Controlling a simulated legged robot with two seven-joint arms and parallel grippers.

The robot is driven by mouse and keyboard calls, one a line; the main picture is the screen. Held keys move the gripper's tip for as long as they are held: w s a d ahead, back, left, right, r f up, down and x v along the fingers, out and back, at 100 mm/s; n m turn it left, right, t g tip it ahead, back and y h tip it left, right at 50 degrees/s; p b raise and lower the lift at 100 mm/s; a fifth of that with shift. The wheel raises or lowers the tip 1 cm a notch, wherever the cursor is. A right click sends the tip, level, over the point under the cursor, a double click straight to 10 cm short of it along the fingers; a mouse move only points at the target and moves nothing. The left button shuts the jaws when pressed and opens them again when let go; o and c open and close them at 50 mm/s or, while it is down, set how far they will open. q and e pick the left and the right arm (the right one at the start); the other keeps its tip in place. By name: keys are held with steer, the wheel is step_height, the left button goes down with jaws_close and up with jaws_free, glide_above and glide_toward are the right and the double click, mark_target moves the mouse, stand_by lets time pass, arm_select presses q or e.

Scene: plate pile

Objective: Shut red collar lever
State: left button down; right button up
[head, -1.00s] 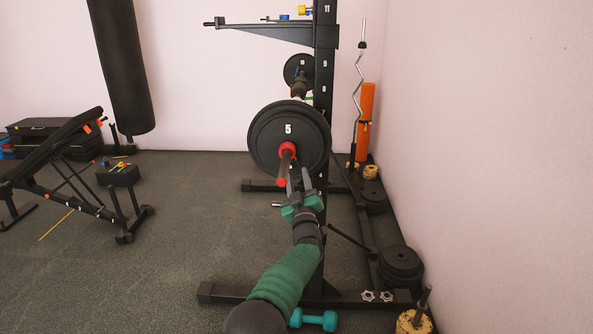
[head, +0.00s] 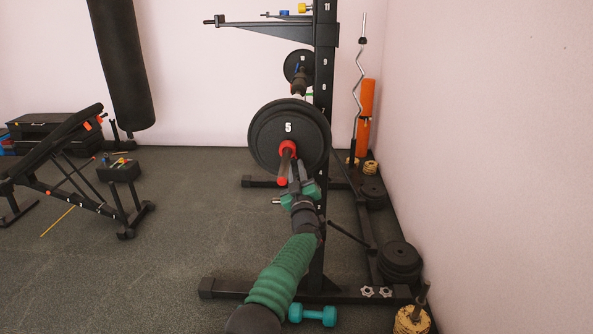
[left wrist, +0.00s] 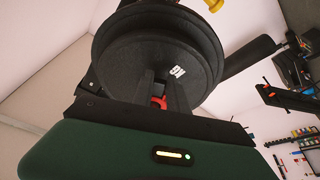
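The red collar (head: 287,148) sits on the bar sleeve against the face of the black plates (head: 262,140), which are marked 5. The sleeve's end is red and points toward me. My left gripper (head: 296,168) is just right of the sleeve, its fingers pointing at the plates below the collar. In the left wrist view, the two dark fingers stand apart, and part of the red collar (left wrist: 158,102) shows between them. I cannot tell whether they touch it. The lever cannot be told apart clearly from the collar. My right gripper is not in view.
The black rack upright (head: 324,110) stands close to the right of the plates. A teal dumbbell (head: 312,315) lies on the floor by the rack base. A bench (head: 70,160) and a punching bag (head: 122,70) are at left.

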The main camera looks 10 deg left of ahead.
arm_select(q)
steer(key=shift+w+r, duration=0.15)
steer(key=shift+r, duration=0.05)
stand_by(0.6)
steer(key=shift+w+a+r, duration=0.1)
steer(key=shift+w+a, duration=0.05)
steer(key=shift+w, duration=0.1)
steer(key=shift+a+r, duration=0.2)
steer(key=shift+r, duration=0.1)
stand_by(0.7)
steer(key=shift+w+a+r+p, duration=0.15)
steer(key=shift+r+p, duration=0.1)
steer(key=shift+p, duration=0.4)
steer(key=c, duration=1.6)
jaws_free()
steer(key=shift+c, duration=0.2)
steer(key=o, duration=0.4)
steer(key=shift+f, duration=0.2)
